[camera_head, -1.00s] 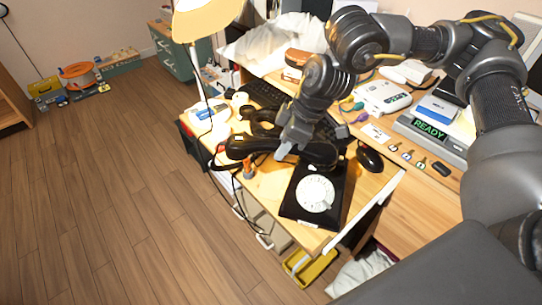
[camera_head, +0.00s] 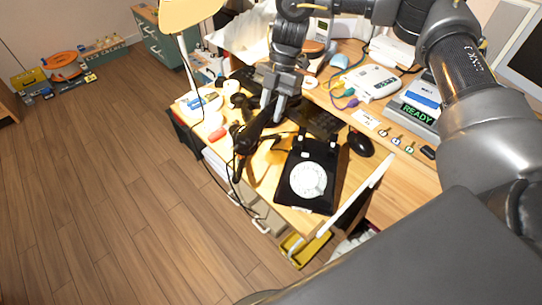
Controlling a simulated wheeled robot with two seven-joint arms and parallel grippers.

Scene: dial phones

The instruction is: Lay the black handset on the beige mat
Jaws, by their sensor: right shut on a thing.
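My right gripper (camera_head: 274,112) is above the desk, behind and left of the phone base, with its fingers pointing down. It is shut on the black handset (camera_head: 249,139), which shows slanting from the fingers down to the front left. Whether the handset touches the desk is unclear. The black phone base (camera_head: 319,154) with a white round dial stands near the desk's front edge, its top bare. I cannot make out a beige mat; the arm and handset cover part of the desk. My left gripper is not in view.
A black mouse (camera_head: 361,144) sits right of the phone base. A red object (camera_head: 217,134) and white items lie on the left. A black keyboard (camera_head: 318,122) is behind the base. A lamp (camera_head: 188,12) stands at the left, with a dark cable hanging down.

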